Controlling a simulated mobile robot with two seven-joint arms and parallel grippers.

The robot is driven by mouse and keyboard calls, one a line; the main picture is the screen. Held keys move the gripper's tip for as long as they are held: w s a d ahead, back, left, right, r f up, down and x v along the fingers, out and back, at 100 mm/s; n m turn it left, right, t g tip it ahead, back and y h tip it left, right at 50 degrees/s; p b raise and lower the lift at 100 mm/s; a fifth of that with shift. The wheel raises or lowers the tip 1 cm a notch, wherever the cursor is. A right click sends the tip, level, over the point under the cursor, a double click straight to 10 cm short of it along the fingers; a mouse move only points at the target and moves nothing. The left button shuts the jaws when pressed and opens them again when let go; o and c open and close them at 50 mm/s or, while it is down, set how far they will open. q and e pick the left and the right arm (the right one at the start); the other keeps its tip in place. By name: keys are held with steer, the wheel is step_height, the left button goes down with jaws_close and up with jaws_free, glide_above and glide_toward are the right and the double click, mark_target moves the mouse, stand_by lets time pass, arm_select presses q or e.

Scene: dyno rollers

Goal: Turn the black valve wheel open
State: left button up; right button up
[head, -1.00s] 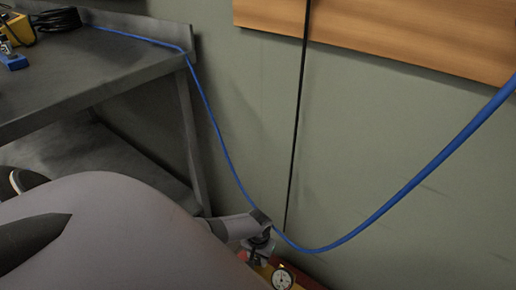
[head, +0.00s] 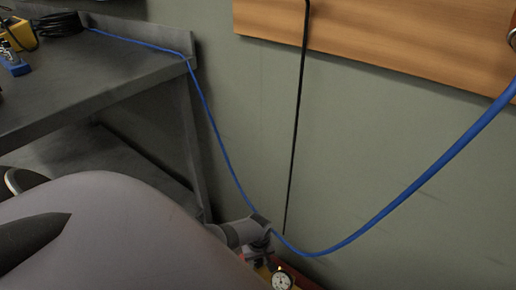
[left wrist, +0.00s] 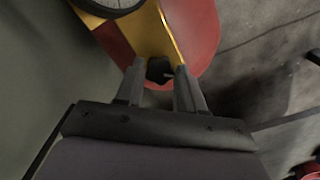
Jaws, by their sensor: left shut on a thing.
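My left gripper (left wrist: 160,78) shows in the left wrist view with its two fingers on either side of a small dark part, which I take to be the black valve wheel (left wrist: 158,67). It is shut on that part, and the fingers hide much of it. The wheel sits at a red body with a yellow band. In the head view my left gripper (head: 262,246) is small, at the bottom centre, above the red and yellow equipment. The wheel cannot be made out there. My right gripper is in neither view.
A round white gauge (head: 282,280) sits close beside the gripper. A blue hose (head: 400,198) hangs in a loop along the wall, passing close to my left wrist. A black rod or cable (head: 297,120) hangs beside it. A grey workbench (head: 110,70) stands at the left.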

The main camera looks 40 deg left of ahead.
mark_target(258, 262)
arm_select(q)
steer(key=shift+w+a, duration=0.1)
stand_by(0.4)
steer(key=o, duration=1)
steer(key=shift+o, duration=0.2)
step_height(258, 262, up, 6)
steer(key=p, duration=0.5)
steer(key=shift+r+p, duration=0.6)
